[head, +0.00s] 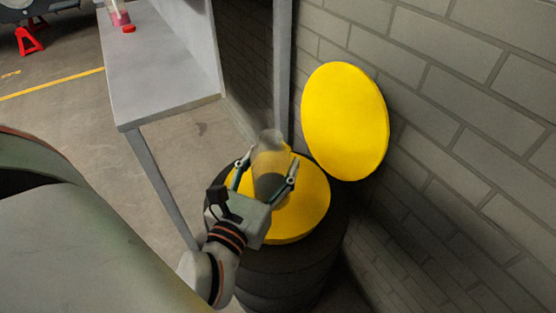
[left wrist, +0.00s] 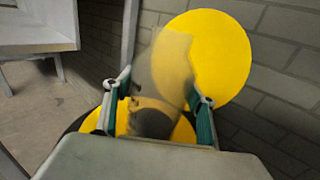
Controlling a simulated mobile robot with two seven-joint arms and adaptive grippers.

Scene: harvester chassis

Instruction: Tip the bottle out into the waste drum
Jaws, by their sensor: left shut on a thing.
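My left gripper (head: 266,178) is shut on a clear, smoky bottle (head: 269,150), with one finger on each side of it. The bottle stands roughly upright in the head view, neck end up, in front of or above the yellow top (head: 312,205) of the dark waste drum (head: 285,275). In the left wrist view the bottle (left wrist: 168,65) leans slightly right between the fingers (left wrist: 160,110). Its lower part looks dark; I cannot tell whether that is liquid or the drum's opening seen through it. The round yellow lid (head: 345,120) stands raised behind the drum. My right gripper is not in view.
A grey bench (head: 160,75) stands at the left, with a container of pink contents (head: 118,14) and a red cap (head: 128,29) on it. A grey post (head: 282,70) and brick wall (head: 460,110) are close behind the drum. A red stand (head: 29,38) is far left.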

